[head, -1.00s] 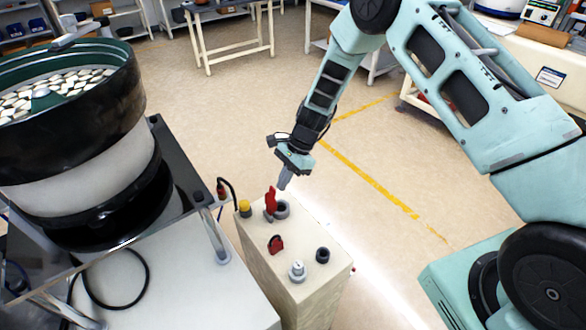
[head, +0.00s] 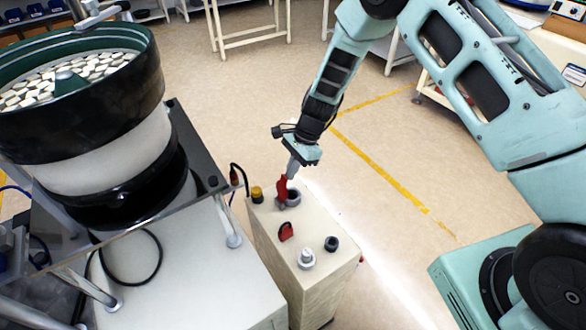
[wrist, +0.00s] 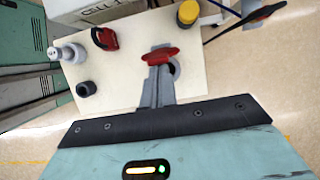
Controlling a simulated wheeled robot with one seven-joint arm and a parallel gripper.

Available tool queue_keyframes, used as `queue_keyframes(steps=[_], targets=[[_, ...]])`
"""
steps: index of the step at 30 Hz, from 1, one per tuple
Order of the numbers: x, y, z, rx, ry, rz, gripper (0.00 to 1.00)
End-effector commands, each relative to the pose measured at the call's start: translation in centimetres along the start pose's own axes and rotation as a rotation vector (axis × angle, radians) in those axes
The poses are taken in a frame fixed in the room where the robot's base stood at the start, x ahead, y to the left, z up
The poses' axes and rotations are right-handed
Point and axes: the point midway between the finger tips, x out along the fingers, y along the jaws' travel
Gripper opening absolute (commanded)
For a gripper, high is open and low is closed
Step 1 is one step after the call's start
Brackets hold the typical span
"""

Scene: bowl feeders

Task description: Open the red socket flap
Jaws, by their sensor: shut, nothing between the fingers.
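The red socket flap (head: 281,189) stands upright, open, beside the round grey socket (head: 294,199) on top of a beige box. In the wrist view the flap (wrist: 160,56) shows nearly edge-on, with the dark socket opening (wrist: 175,68) partly visible to its right. My gripper (head: 291,172) is shut and empty, pointing down at the flap from behind it. In the wrist view its grey fingers (wrist: 158,75) end right at the flap. I cannot tell whether they touch it.
The beige box (head: 325,275) also carries a red switch (head: 286,231), a grey-white knob (head: 306,259), a dark round cap (head: 331,243) and a yellow-topped connector (head: 257,194). A bowl feeder (head: 95,150) stands close on the left. The floor behind and right of the box is clear.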

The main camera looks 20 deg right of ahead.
Motion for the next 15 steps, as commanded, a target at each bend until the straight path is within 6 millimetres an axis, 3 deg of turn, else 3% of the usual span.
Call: queue_keyframes(steps=[15], targets=[[0.5, 0.0, 2.9, -0.001, 0.18, 0.0, 0.0]])
